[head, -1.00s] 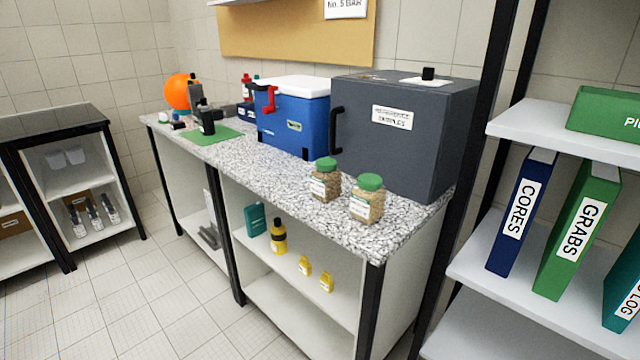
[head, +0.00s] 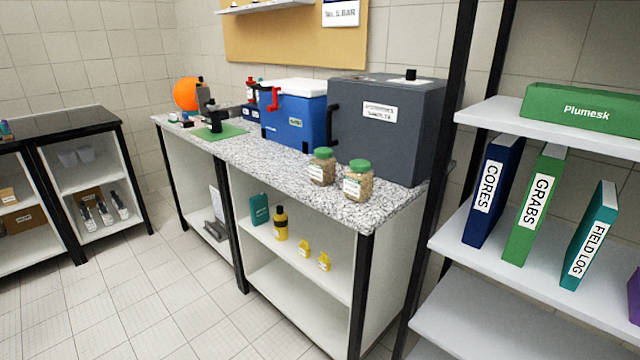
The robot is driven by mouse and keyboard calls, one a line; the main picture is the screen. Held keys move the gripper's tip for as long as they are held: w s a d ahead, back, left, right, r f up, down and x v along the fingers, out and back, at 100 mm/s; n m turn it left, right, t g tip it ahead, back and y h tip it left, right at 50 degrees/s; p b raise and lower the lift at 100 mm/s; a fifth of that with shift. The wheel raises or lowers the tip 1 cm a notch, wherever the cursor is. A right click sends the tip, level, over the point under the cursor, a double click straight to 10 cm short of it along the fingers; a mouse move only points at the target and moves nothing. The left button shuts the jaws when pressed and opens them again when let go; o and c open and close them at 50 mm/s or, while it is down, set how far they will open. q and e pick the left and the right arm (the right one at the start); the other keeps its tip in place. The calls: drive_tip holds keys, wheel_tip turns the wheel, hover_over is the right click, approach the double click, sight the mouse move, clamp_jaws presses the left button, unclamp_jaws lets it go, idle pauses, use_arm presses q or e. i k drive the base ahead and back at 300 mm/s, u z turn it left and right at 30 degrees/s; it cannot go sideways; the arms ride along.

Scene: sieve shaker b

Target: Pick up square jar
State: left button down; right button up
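Two clear jars with green lids and tan grainy contents stand upright on the speckled countertop (head: 250,162). The left jar (head: 322,170) is a little farther back and the right jar (head: 357,183) is nearer the front right corner. Both carry pale labels. At this size I cannot tell for sure which one is square. Neither of my grippers shows in the head view.
A dark grey cabinet (head: 385,150) and a blue cooler (head: 290,125) stand behind the jars. Bottles such as a yellow one (head: 280,225) stand on the shelf below. A shelf with binders (head: 530,205) is at the right. The tiled floor (head: 180,310) in front is clear.

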sight(323, 164)
drive_tip(key=k, duration=0.8)
drive_tip(key=u, duration=0.8)
drive_tip(key=i, duration=0.7)
drive_tip(key=u, duration=0.6)
drive_tip(key=i, duration=0.75)
drive_tip(key=z, duration=0.55)
drive_tip(key=i, duration=0.65)
drive_tip(key=z, duration=0.55)
